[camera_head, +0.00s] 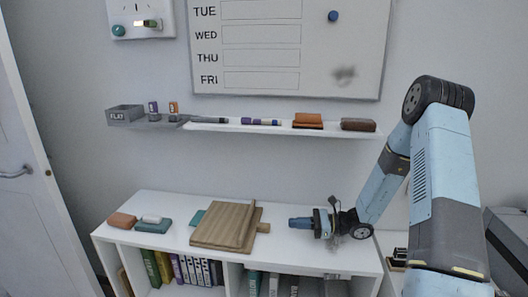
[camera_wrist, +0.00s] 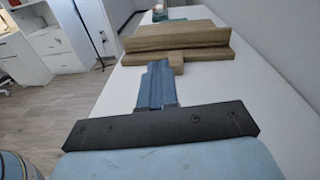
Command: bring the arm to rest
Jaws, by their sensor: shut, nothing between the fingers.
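My gripper (camera_head: 292,222) is low over the right half of the white shelf desk top (camera_head: 285,258) in the head view, pointing left. In the wrist view my gripper's blue fingers (camera_wrist: 156,68) are together with nothing between them. A stack of wooden boards (camera_head: 222,226) lies to the left of the fingertips. The boards also show ahead of the fingers in the wrist view (camera_wrist: 178,38). A clear gap separates the fingertips from the boards in the head view. My arm reaches in from the right.
Books (camera_head: 195,270) fill the compartments below. A wall ledge (camera_head: 280,129) with erasers and markers runs above, under a whiteboard (camera_head: 345,60).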

